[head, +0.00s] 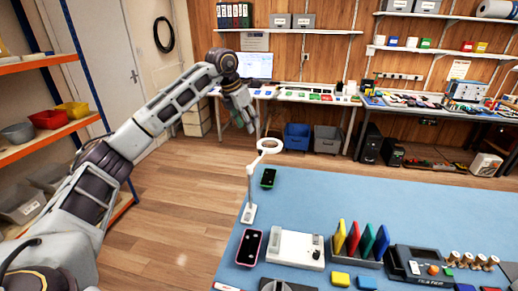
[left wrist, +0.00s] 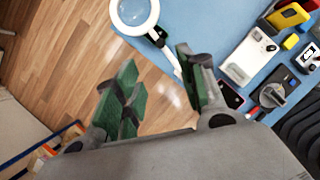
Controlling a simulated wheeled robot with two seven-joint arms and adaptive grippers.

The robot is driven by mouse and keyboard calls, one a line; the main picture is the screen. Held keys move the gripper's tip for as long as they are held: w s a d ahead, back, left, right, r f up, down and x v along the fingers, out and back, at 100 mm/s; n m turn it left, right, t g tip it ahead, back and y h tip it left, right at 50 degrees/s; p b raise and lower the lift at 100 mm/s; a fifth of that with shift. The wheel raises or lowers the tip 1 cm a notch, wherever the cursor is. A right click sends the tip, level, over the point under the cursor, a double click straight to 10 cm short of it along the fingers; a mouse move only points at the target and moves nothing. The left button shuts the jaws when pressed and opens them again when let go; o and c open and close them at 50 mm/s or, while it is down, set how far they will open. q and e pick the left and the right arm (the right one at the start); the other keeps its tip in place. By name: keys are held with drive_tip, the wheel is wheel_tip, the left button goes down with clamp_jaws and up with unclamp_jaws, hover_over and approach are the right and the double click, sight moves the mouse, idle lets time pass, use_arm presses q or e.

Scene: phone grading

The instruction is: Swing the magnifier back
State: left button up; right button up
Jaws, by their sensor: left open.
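The magnifier (head: 270,145) is a white ring lens on a thin white arm, standing on a small white base (head: 249,213) at the left part of the blue mat. Its head sits out at the mat's far left edge, near a dark phone (head: 268,178). In the left wrist view the magnifier's ring (left wrist: 134,14) is at the top, with floor seen through the lens. My left gripper (head: 242,114) is open and empty, raised beyond and left of the ring, apart from it. Its green-padded fingers (left wrist: 155,68) show spread in the wrist view. My right gripper is not in view.
On the blue mat (head: 400,205) are a pink-edged phone (head: 249,247), a white device (head: 295,248), a rack of coloured cards (head: 360,243) and a dark console (head: 428,264). Orange shelving (head: 60,135) stands at left. The wooden floor between is clear.

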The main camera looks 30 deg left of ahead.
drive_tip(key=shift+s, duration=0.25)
use_arm(q)
drive_tip(key=shift+f, duration=0.1)
approach(260, 151)
drive_tip(key=x, duration=0.6)
drive_tip(key=shift+w+a+f+p, duration=0.1)
drive_tip(key=shift+w+f+p, duration=0.15)
drive_tip(key=shift+f+p, duration=0.15)
drive_tip(key=shift+w+f, duration=0.2)
drive_tip(key=shift+f, duration=0.3)
drive_tip(key=shift+w+f, duration=0.1)
drive_tip(key=shift+f, duration=0.05)
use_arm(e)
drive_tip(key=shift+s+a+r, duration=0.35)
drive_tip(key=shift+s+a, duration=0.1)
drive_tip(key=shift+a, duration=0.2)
use_arm(q)
drive_tip(key=shift+c, duration=0.3)
